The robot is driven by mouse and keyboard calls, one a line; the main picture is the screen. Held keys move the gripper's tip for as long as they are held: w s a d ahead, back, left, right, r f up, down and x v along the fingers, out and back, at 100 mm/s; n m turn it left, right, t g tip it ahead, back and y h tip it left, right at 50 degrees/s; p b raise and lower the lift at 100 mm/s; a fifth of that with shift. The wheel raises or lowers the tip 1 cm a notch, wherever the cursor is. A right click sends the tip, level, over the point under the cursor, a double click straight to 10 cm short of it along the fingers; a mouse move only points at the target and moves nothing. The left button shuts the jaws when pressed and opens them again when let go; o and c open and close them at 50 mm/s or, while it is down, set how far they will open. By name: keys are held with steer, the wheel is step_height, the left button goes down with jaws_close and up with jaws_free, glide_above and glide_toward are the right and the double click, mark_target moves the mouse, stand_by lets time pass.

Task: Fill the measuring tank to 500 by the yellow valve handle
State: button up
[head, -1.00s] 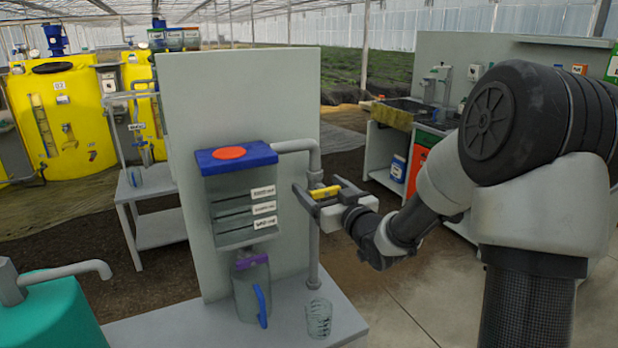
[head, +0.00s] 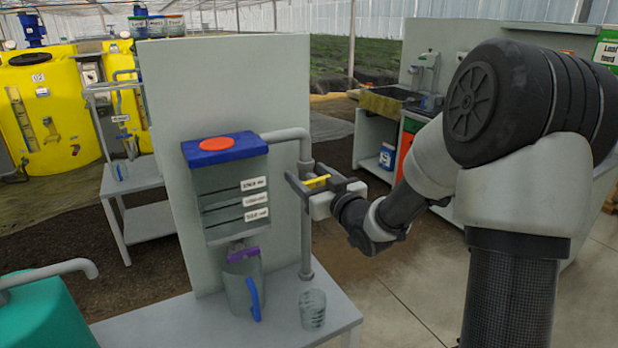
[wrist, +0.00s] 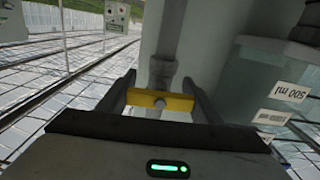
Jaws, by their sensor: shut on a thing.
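The measuring tank (head: 225,180) is a clear box with a blue lid (head: 238,147) and a red-orange disc, fixed to a grey panel. It bears three dark lines with white labels; the 500 ml label (head: 257,215) is lowest and also shows in the wrist view (wrist: 289,92). I cannot make out a water level. The yellow valve handle (head: 316,181) sits on the grey supply pipe (head: 306,235) right of the tank. My gripper (head: 314,183) is shut on this handle. In the wrist view the handle (wrist: 174,103) lies crosswise between both fingers.
A purple outlet handle (head: 243,254) is under the tank. Below it a jug (head: 238,292) with a blue handle stands on the grey bench (head: 215,325). A clear glass (head: 312,308) stands to its right. A teal tank (head: 45,315) with a spout is at lower left.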

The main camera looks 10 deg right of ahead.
steer(key=shift+f+n+b, duration=0.25)
steer(key=shift+n+b, duration=0.65)
steer(key=shift+b, duration=0.3)
steer(key=shift+r+n+b, duration=0.3)
steer(key=shift+n, duration=0.1)
steer(key=o, duration=1.1)
steer(key=shift+c, duration=0.2)
